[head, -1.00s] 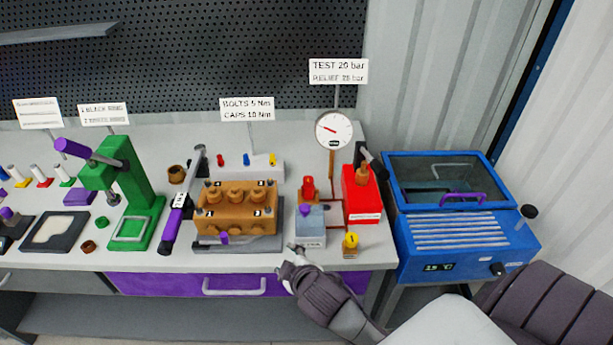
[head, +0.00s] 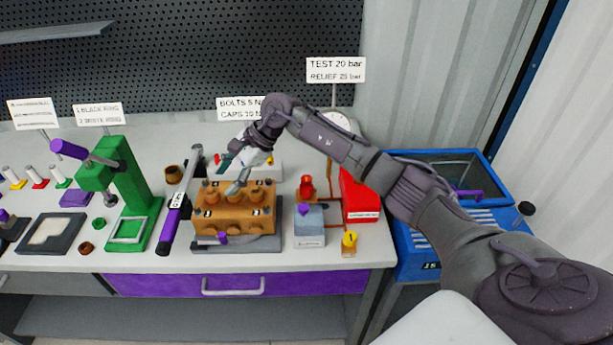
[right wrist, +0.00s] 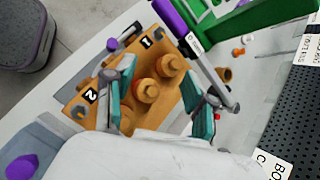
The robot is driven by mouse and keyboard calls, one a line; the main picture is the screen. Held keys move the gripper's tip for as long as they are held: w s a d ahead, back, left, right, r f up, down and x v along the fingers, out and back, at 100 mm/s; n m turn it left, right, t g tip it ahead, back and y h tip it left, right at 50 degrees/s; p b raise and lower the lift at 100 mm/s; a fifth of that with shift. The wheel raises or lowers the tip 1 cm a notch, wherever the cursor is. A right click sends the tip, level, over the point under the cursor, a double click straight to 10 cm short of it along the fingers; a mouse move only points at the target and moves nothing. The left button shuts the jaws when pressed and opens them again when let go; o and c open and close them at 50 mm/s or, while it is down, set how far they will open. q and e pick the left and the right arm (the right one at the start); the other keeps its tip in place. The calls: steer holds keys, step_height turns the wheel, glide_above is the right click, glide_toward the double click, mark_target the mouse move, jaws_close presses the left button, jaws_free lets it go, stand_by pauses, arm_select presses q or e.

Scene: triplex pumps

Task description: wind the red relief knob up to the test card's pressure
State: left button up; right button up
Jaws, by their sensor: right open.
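The red relief knob (head: 306,188) stands upright behind the grey-blue block with a purple knob (head: 310,222). The test card (head: 335,69) stands at the back and reads TEST 20 bar, RELIEF 25 bar. The round pressure gauge (head: 338,122) is mostly hidden behind my right arm. My right gripper (head: 231,174) is open and empty, above the brown pump block (head: 235,222), left of the red knob. In the right wrist view its teal fingers (right wrist: 163,108) are spread over the pump's round brown caps. The red relief knob cannot be made out there. My left gripper is not in view.
A red box (head: 358,195) stands right of the red knob, with a yellow-topped piece (head: 349,241) in front. A blue machine (head: 480,217) is at the right.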

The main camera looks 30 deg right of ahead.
steer(key=d+r+n+g+h, duration=0.15)
steer(key=d+h, duration=0.35)
steer(key=d, duration=0.8)
step_height(320, 180, up, 3)
steer(key=g+h, duration=0.2)
glide_above(307, 177)
steer(key=shift+t, duration=0.25)
step_height(307, 177, down, 13)
steer(key=p, duration=0.3)
steer(key=shift+r+p, duration=0.1)
steer(key=shift+p, duration=0.3)
steer(key=shift+m, duration=0.25)
jaws_close()
